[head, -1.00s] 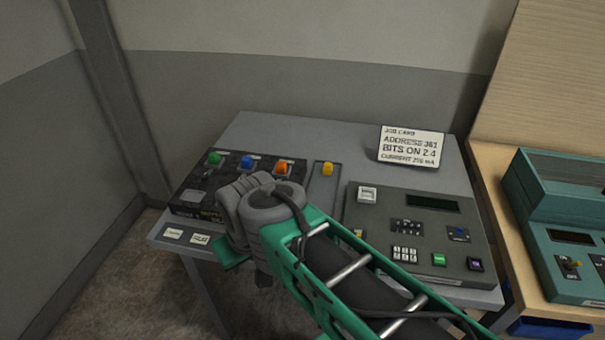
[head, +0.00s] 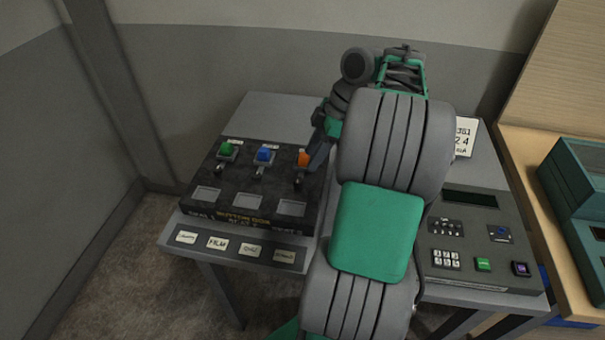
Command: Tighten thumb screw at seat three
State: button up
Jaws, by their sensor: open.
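The dark board (head: 235,215) on the table carries three seats in a row, with a green piece (head: 226,148), a blue piece (head: 264,155) and an orange piece (head: 304,158). Small dark knobs, which look like thumb screws, sit in front of them; the one at the rightmost seat (head: 299,183) is below the orange piece. My gripper (head: 314,160) is at the right side of the orange piece, pointing down, open. Its fingers are partly hidden and small, so I cannot tell whether they touch the orange piece or the screw.
A grey console (head: 475,235) with keypad stands right, and a job card (head: 465,138) is partly hidden behind my arm. Small labels (head: 217,243) line the front edge. A teal device (head: 585,190) stands on the wooden bench.

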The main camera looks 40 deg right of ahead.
aim_at(299, 180)
jog(key=b+x, duration=0.1)
jog(key=x, duration=0.6)
jog(key=shift+a+f+b, duration=0.1)
jog(key=shift+f+b, duration=0.2)
jog(key=shift+b, duration=0.1)
jog(key=shift+c, duration=0.2)
grip_shut()
